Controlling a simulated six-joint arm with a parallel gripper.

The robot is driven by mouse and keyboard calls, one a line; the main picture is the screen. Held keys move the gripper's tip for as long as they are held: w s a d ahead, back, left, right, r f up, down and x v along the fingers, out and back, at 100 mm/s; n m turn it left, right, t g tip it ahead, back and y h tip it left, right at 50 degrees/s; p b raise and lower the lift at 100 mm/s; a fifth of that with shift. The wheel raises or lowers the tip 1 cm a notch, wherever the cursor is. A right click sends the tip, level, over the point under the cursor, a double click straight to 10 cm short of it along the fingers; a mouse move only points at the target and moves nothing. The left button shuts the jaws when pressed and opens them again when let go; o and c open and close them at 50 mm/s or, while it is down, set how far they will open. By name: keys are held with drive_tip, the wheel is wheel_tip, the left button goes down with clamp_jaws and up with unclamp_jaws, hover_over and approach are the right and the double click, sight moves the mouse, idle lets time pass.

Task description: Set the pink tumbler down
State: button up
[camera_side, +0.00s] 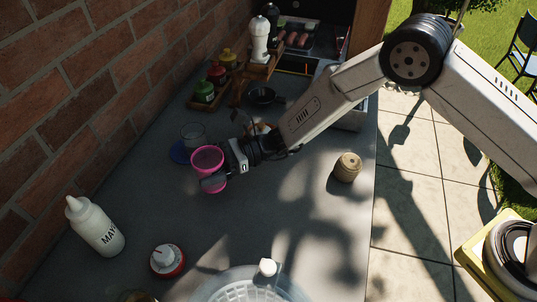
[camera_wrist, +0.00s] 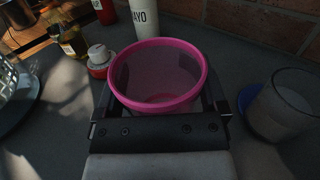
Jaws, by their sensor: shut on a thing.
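The pink tumbler (camera_side: 207,158) is upright at the wall side of the grey table in the side view. In the wrist view the pink tumbler (camera_wrist: 160,72) fills the middle, its open top facing the camera, and it looks empty. My gripper (camera_side: 214,176) is shut on it, with a finger on each side; the wrist view also shows my gripper (camera_wrist: 160,108) around its lower body. I cannot tell whether its base touches the table.
A clear glass on a blue coaster (camera_side: 179,153) stands close behind the tumbler. A mayo bottle (camera_side: 95,226), a red-based white-capped jar (camera_side: 167,260) and a white basket (camera_side: 250,287) are nearer the front. A wooden pot (camera_side: 347,167) stands right. The middle table is clear.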

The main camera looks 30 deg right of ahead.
drive_tip(key=shift+w+a+f, duration=0.15)
drive_tip(key=shift+f, duration=1.6)
drive_tip(key=shift+f, duration=0.1)
drive_tip(key=o, duration=0.9)
drive_tip(key=d, duration=1.2)
drive_tip(key=shift+s, duration=0.3)
